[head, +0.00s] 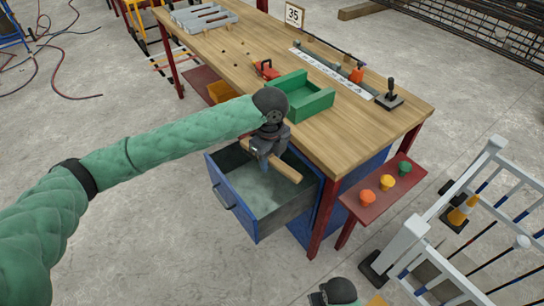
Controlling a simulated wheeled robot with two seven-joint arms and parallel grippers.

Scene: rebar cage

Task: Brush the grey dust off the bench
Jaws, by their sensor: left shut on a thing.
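The wooden bench (330,135) runs from the upper left to the middle right. My left gripper (268,157) is shut on a wooden bar-shaped thing (286,168), which looks like the brush. It is beside the bench's near edge, above an open blue drawer (240,212). Bristles cannot be made out. Several small dark specks (247,53) lie on the bench's far half; I cannot tell whether they are the dust, and no clear grey patch shows. Part of my right arm shows at the bottom edge; its gripper is out of sight.
On the bench are a green tray (318,104), a red tool (266,70), a long white strip (335,74), a joystick (390,95) and a grey rack (205,18). A red shelf (355,205) with coloured buttons juts out at the right. White railings (480,185) stand beyond.

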